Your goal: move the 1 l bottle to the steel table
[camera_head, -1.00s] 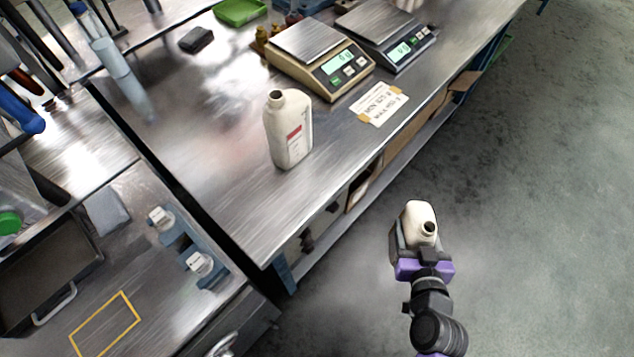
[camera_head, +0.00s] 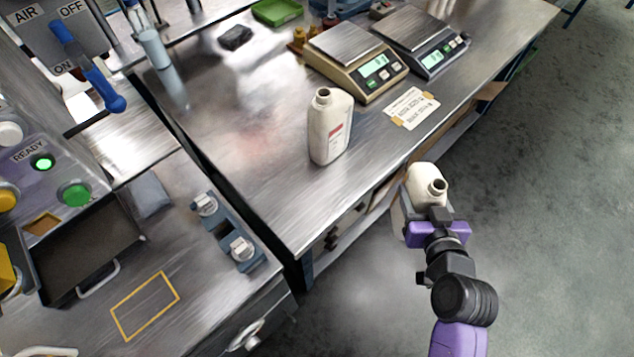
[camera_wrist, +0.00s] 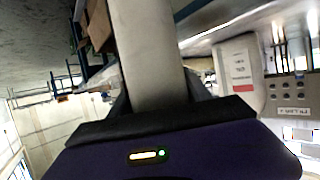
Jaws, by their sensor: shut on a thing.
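My gripper (camera_head: 422,208) is shut on a white plastic bottle (camera_head: 427,183) with an open dark neck. It holds the bottle beyond the front edge of the long steel table (camera_head: 262,195), with the floor behind. In the wrist view the held bottle (camera_wrist: 145,50) fills the upper middle, and its label is not visible. A second white bottle (camera_head: 329,128) with a red-marked label stands upright on the steel table near its front edge. It also shows in the wrist view (camera_wrist: 238,68). I cannot read a volume on either bottle.
Two scales (camera_head: 355,62) (camera_head: 420,42) and a paper note (camera_head: 411,108) are right of the standing bottle. A nearer bench carries a yellow-outlined rectangle (camera_head: 145,305), a blue fixture (camera_head: 226,232) and a dark tray (camera_head: 85,245). Bare steel lies left of the standing bottle.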

